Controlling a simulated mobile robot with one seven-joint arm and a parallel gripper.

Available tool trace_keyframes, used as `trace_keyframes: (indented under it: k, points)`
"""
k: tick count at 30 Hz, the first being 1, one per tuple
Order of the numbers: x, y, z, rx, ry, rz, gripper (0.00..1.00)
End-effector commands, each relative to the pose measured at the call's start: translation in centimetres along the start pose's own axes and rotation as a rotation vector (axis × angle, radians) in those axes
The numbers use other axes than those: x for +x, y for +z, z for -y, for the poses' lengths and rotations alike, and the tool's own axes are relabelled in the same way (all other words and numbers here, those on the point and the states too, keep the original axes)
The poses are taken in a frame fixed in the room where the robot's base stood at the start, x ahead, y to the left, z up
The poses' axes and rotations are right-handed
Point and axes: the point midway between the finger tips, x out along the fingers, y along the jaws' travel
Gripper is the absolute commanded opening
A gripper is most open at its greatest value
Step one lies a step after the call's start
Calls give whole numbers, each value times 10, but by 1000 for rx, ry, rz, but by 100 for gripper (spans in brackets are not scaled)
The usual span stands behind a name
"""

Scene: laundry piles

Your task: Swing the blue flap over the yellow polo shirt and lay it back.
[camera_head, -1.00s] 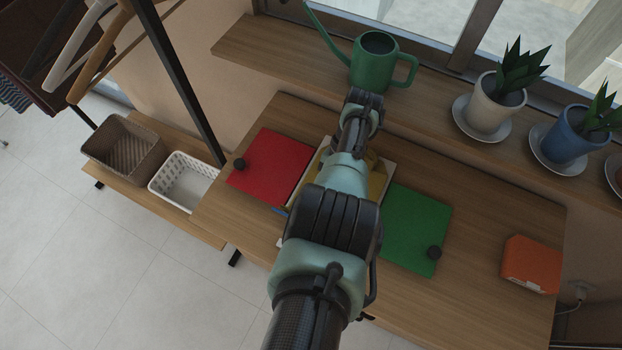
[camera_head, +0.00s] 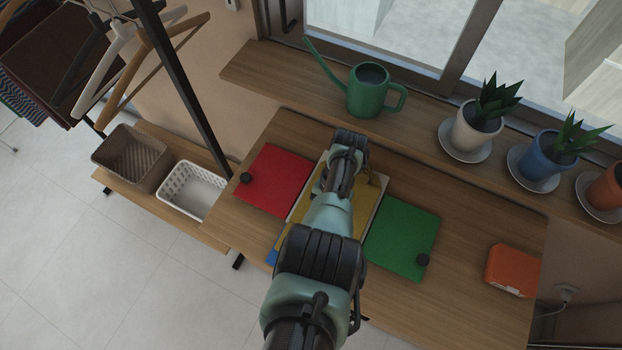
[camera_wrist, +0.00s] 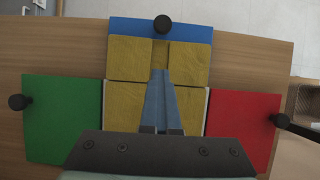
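The yellow polo shirt (camera_wrist: 130,60) lies folded flat on the pale middle panel of a folding board, in the wrist view; in the head view part of it (camera_head: 299,212) shows beside my arm. The blue flap (camera_wrist: 195,31) lies flat, extending beyond the shirt's edge at the top of the wrist view, with a black knob (camera_wrist: 162,24). In the head view only a corner of the blue flap (camera_head: 272,257) shows. My gripper (camera_wrist: 160,73) points over the shirt, its fingers together, with nothing seen between them. The knob is apart from the fingertips.
The green flap (camera_head: 402,240) and red flap (camera_head: 275,180) lie flat on either side, each with a black knob. An orange box (camera_head: 513,270) sits on the table's right. A shelf behind holds a green watering can (camera_head: 368,95) and potted plants. Baskets stand at left.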

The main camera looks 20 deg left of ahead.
Motion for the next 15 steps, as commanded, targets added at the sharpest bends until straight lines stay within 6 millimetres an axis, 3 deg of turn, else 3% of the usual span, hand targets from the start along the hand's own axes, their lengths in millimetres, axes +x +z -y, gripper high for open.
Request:
trace_keyframes:
  k: [15]
  points:
    - [1, 8, 0, 0, 1, -23, 0]
